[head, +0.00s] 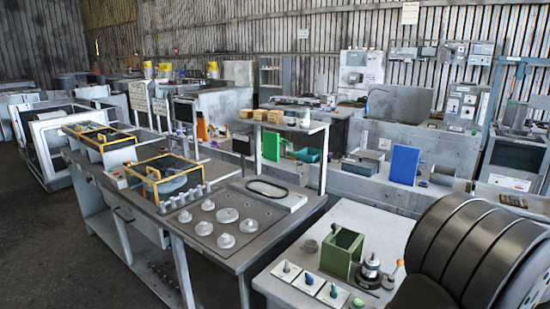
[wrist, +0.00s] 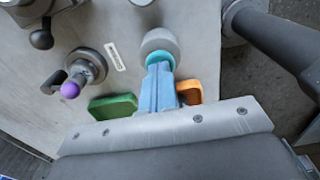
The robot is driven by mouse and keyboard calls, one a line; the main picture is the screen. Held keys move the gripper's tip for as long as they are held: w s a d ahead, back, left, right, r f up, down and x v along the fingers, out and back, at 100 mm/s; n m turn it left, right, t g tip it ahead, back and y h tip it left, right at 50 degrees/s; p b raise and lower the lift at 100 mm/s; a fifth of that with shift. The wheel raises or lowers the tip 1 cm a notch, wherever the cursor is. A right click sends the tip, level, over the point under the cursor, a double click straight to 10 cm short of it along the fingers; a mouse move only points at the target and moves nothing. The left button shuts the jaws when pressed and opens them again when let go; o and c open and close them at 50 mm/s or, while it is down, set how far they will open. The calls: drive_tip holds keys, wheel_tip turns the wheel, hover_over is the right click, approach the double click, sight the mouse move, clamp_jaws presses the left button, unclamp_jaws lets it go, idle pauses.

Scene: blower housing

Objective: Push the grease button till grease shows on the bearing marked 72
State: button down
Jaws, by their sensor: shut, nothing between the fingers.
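In the wrist view my gripper (wrist: 160,82) shows as light blue fingers closed together, with nothing between them. Their tips point at a grey round-capped fitting (wrist: 158,41) with a teal ring, standing on a grey panel. The tips overlap the teal ring in the picture; I cannot tell whether they touch it. A small label (wrist: 115,57) beside the fitting is too small to read. I cannot tell which part is the grease button. No bearing marked 72 and no grease can be made out in either view. My gripper does not show clearly in the head view.
A lever with a purple knob (wrist: 70,90) and a black knob (wrist: 41,39) stand left of my fingers. A green piece (wrist: 113,106) and an orange piece (wrist: 189,92) flank them. In the head view, a green open box (head: 342,252) stands on the bench at right.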

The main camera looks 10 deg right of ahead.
drive_tip(key=shift+f, duration=0.4)
drive_tip(key=shift+r, duration=0.85)
drive_tip(key=shift+r, duration=3)
